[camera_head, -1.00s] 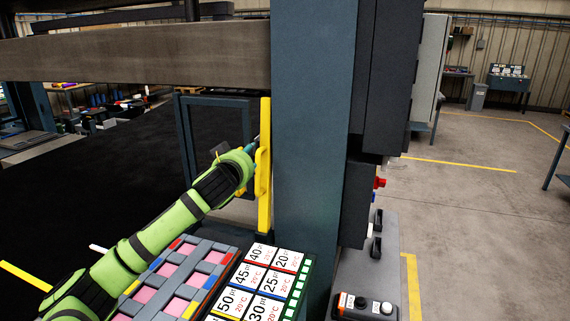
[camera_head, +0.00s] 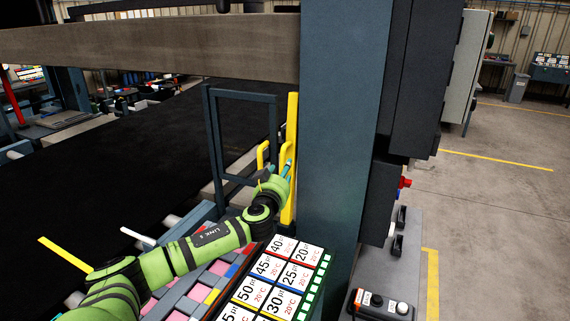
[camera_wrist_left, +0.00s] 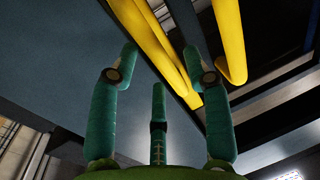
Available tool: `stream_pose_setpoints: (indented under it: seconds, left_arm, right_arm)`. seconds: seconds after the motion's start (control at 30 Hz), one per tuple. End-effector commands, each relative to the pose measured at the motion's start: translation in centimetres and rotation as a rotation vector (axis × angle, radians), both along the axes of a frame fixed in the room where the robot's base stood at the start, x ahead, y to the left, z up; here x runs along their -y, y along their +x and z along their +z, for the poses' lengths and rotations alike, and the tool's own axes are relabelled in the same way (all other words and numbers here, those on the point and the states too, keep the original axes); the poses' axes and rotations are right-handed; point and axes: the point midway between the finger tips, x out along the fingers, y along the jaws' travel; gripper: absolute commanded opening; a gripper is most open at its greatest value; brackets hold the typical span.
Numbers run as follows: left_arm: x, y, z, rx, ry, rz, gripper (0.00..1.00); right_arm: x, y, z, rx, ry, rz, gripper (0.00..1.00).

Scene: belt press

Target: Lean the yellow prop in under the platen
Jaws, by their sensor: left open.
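The yellow prop (camera_head: 292,115) stands nearly upright against the left face of the blue-grey press column, with a yellow handle (camera_head: 262,155) to its left. The prop also shows in the left wrist view (camera_wrist_left: 150,38), running diagonally beyond my fingers, with a curved yellow bar (camera_wrist_left: 229,40) at right. My left gripper (camera_head: 286,170) is at the prop's middle, close in front of it. Its fingers are spread and open; whether they touch the prop I cannot tell. A broad grey beam (camera_head: 150,46), perhaps the platen, spans above. My right gripper is out of view.
The press column (camera_head: 340,130) stands just right of the prop. A dark belt (camera_head: 120,165) stretches left, with a blue-grey frame (camera_head: 212,130) behind the gripper. A rack of numbered cards (camera_head: 270,275) and a button box (camera_head: 380,305) lie in front.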

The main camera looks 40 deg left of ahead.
Motion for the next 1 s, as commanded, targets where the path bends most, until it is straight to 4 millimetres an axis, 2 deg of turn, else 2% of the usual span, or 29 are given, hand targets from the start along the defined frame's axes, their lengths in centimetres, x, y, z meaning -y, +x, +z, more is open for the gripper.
stream_pose_setpoints:
  seconds: [0.03,0.23,0.6,0.67,0.7,0.73,1.0]
  left_arm:
    - [-0.3,0.5,0.3,0.001,0.000,0.002,0.49]
    - [-1.0,1.9,0.1,0.000,0.000,0.000,0.49]
    - [-1.2,2.2,0.0,-0.001,0.000,0.000,0.49]
    - [-1.2,2.2,0.0,-0.001,0.000,0.000,0.25]
    - [-1.2,2.2,0.0,-0.001,0.000,0.000,0.09]
    - [-1.2,2.2,0.0,-0.001,0.000,0.000,0.00]
    - [-1.4,2.5,0.0,-0.012,-0.005,0.004,0.00]
  right_arm:
    - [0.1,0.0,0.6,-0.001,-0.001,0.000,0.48]
    - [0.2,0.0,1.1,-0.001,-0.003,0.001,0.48]
    - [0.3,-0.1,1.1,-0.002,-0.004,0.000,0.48]
    - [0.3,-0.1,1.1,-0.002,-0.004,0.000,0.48]
    - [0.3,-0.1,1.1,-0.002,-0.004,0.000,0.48]
    - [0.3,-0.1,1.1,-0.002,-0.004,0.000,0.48]
    - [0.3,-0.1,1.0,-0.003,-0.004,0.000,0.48]
